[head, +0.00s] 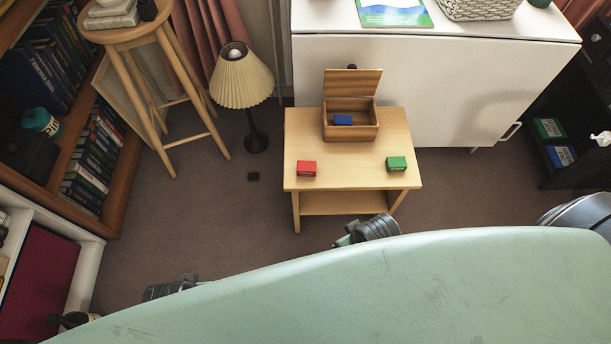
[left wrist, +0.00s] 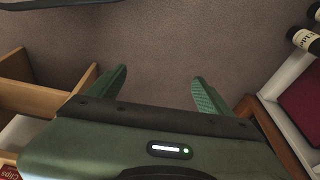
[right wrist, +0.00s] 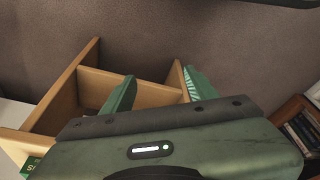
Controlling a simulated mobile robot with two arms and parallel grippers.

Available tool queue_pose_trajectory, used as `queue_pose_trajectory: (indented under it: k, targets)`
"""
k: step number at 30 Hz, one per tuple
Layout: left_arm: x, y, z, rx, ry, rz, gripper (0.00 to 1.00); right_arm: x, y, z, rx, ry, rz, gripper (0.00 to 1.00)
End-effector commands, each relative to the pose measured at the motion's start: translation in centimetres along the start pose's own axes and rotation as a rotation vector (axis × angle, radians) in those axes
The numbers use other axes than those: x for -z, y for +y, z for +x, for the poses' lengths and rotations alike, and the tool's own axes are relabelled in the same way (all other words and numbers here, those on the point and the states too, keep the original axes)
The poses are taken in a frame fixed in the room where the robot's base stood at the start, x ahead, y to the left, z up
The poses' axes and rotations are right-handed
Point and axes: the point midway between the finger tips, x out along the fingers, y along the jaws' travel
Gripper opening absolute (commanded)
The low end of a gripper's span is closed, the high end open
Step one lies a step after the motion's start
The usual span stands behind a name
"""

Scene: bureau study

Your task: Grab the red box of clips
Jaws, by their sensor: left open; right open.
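The red box of clips (head: 306,168) sits on the front left of the small wooden table (head: 345,147). A corner of it, with "Clips" lettering, shows at the lower left edge of the left wrist view (left wrist: 8,172). My left gripper (left wrist: 160,86) is open and empty over the floor, apart from the box. My right gripper (right wrist: 158,84) is open and empty, with the table's lower frame beyond its fingers. In the head view my pale green body hides most of both arms, and the fingertips do not show clearly.
A green box (head: 396,163) sits at the table's front right. A blue box (head: 343,120) lies inside an open wooden box (head: 350,133) at the back. A lamp (head: 240,80) and stool (head: 158,45) stand left; a white cabinet (head: 420,85) stands behind.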

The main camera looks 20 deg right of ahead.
Motion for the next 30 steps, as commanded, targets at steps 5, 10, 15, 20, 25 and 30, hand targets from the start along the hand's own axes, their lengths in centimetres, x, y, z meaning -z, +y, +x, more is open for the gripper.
queue_pose_trajectory:
  k: [5, 10, 15, 20, 25, 30]
  targets:
    - [1.4, -0.2, -3.2, 0.005, 0.034, -0.005, 0.81, 3.5, -0.8, -2.6, 0.038, 0.059, -0.068, 0.58]
    - [1.6, -0.4, -6.8, 0.009, 0.057, -0.008, 0.81, 8.2, -3.1, -5.1, 0.127, 0.133, -0.259, 0.58]
    - [1.5, -0.5, -8.9, 0.011, 0.064, -0.009, 0.81, 12.3, -5.1, -6.1, 0.219, 0.172, -0.514, 0.58]
    - [1.4, -0.5, -9.4, 0.012, 0.067, -0.009, 0.81, 16.1, -4.7, -6.1, 0.276, 0.170, -0.740, 0.58]
    - [1.4, -0.5, -9.3, 0.012, 0.066, -0.009, 0.81, 20.5, -0.9, -6.5, 0.309, 0.144, -0.901, 0.58]
    - [1.4, -0.5, -9.1, 0.011, 0.065, -0.009, 0.81, 23.4, 2.6, -7.6, 0.323, 0.135, -0.948, 0.58]
